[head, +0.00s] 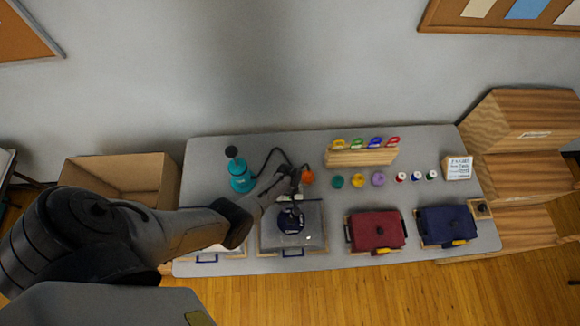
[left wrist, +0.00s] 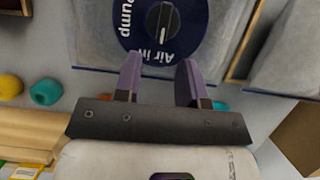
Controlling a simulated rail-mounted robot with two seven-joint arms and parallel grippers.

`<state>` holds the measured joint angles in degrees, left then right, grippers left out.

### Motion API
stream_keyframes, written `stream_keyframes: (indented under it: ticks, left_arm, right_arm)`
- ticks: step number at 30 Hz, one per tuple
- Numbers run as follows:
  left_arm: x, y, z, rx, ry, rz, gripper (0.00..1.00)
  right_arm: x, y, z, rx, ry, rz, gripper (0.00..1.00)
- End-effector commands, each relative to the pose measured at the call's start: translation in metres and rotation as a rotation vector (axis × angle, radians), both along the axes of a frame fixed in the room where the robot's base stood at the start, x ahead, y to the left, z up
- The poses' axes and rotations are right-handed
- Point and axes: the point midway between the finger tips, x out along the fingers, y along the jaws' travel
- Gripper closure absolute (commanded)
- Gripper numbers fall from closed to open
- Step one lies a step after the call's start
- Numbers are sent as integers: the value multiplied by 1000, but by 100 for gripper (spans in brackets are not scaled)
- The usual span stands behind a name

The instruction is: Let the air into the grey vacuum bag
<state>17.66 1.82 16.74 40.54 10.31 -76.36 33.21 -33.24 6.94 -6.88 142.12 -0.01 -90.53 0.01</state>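The grey vacuum bag (head: 313,232) lies on the table in front of my left arm. Its round dark blue valve dial (head: 291,221) also shows in the left wrist view (left wrist: 135,38), with "Pump" and "Air in" lettering and a black knob (left wrist: 162,22) at its centre. A pale line on the knob runs roughly up and down in that view; which mark it points to I cannot tell. My left gripper (left wrist: 158,72) is open and empty, its two fingers apart near the dial's edge. In the head view my left gripper (head: 291,188) hangs by the bag's far side. My right gripper is not in view.
A teal pump (head: 241,176) with a black hose stands at the back left. A red bag (head: 377,230) and a navy bag (head: 447,225) lie to the right.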

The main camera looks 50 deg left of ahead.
Motion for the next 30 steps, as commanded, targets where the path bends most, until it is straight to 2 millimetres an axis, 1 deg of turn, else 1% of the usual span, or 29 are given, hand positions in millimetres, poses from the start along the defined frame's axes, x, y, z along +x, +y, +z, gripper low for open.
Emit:
stream_keyframes:
  ticks: [1, 3, 9, 30]
  left_arm:
    - [2, 3, 8, 1, -2, 0, 63]
    - [4, 5, 14, 1, -2, 0, 63]
    - [6, 8, 24, 0, 0, 0, 63]
    - [7, 8, 26, -2, -2, -6, 63]
  right_arm:
    - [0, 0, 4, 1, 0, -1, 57]
    - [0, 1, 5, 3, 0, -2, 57]
    - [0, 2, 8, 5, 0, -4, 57]
    - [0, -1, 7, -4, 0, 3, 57]
